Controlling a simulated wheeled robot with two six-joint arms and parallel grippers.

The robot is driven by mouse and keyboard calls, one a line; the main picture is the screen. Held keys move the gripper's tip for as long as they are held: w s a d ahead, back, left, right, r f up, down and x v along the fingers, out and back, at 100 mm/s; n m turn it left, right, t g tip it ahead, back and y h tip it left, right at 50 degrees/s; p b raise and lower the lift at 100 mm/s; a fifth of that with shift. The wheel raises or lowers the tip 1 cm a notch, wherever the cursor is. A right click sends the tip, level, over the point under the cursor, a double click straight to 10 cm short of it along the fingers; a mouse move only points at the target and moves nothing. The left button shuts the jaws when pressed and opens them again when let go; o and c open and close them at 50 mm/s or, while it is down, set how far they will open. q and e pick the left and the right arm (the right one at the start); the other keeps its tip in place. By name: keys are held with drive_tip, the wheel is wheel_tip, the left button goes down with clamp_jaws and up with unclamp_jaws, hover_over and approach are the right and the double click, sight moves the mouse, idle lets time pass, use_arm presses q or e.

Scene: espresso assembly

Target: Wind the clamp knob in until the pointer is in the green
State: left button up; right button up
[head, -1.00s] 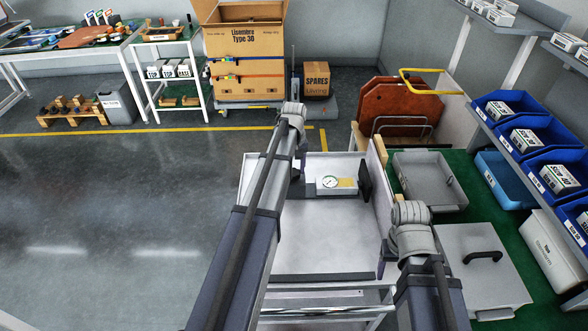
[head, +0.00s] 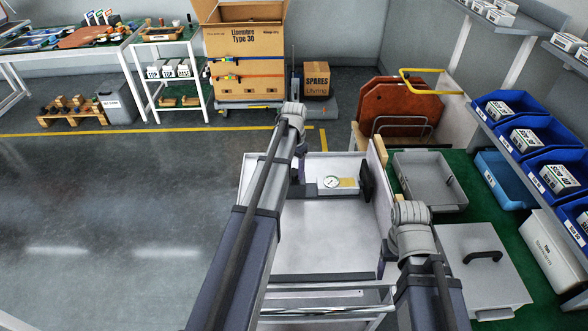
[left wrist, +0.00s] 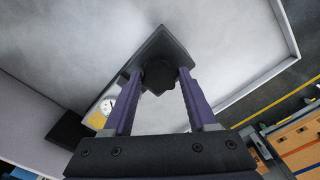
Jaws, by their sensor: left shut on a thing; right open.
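The clamp fixture lies on the white cart top, with a round white dial gauge (head: 331,182) on its pale body and a dark end block (head: 366,182) at its right. The gauge also shows in the left wrist view (left wrist: 107,105); its pointer and green zone are too small to read. My left gripper (left wrist: 160,73) is shut on the dark clamp knob (left wrist: 158,77), one purple finger on each side. In the head view my left arm hides the knob and most of that gripper. Only a purple bit of my right gripper (head: 384,256) shows beside its arm, at the cart's right edge.
The white cart top (head: 325,235) is clear in front of the fixture and has a raised rim. To its right, a green bench holds a grey tray (head: 428,180) and a grey lid with a black handle (head: 483,256). Blue bins (head: 530,140) stand beyond.

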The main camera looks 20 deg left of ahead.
use_arm(q)
drive_tip(key=m, duration=0.4)
drive_tip(key=shift+m, duration=0.4)
drive_tip(key=m, duration=0.3)
drive_tip(key=shift+m, duration=0.3)
drive_tip(key=m, duration=0.4)
drive_tip(key=shift+m, duration=2.1)
drive_tip(key=o, duration=1.4)
drive_tip(key=shift+c, duration=0.2)
